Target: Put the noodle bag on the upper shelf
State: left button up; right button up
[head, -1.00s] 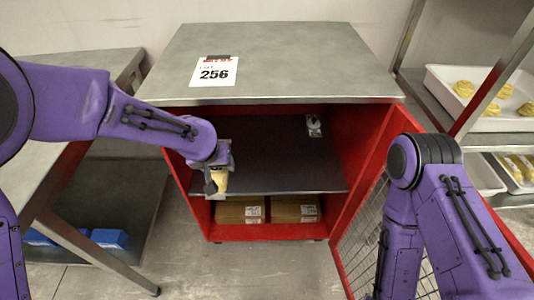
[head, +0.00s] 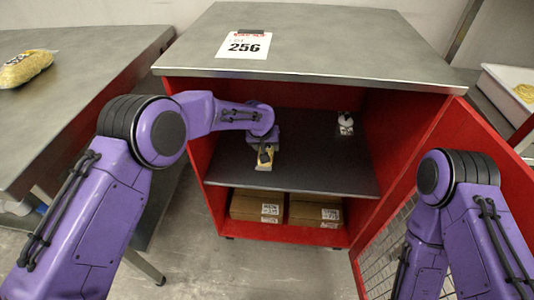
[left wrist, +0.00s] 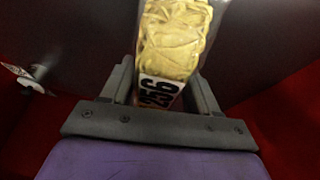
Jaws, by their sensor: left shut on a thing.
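The noodle bag (left wrist: 175,38) is a clear pack of yellow noodles with a white label reading 256. My left gripper (left wrist: 163,88) is shut on it, with a finger on each side of the label end. In the head view my left gripper (head: 264,150) and the bag (head: 265,162) are inside the red cabinet, at the upper shelf (head: 310,165). I cannot tell whether the bag touches the dark shelf. My right arm shows at the right, but its gripper is out of view.
A small white item (head: 345,123) stands at the shelf's back right. Brown boxes (head: 257,204) fill the lower level. The cabinet top (head: 330,40) bears a 256 sign. The mesh door (head: 385,250) hangs open at right. Another noodle bag (head: 26,68) lies on the left table.

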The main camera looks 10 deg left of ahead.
pick_arm(q)
jog(key=shift+w+f, duration=0.15)
jog(key=shift+f, duration=1.45)
jog(key=shift+f+b, duration=0.1)
jog(key=shift+b, duration=0.25)
jog(key=o, duration=1.2)
jog(key=shift+o, duration=0.2)
jog(key=p+v, duration=0.2)
jog(key=v, duration=0.5)
jog(key=shift+r, duration=0.3)
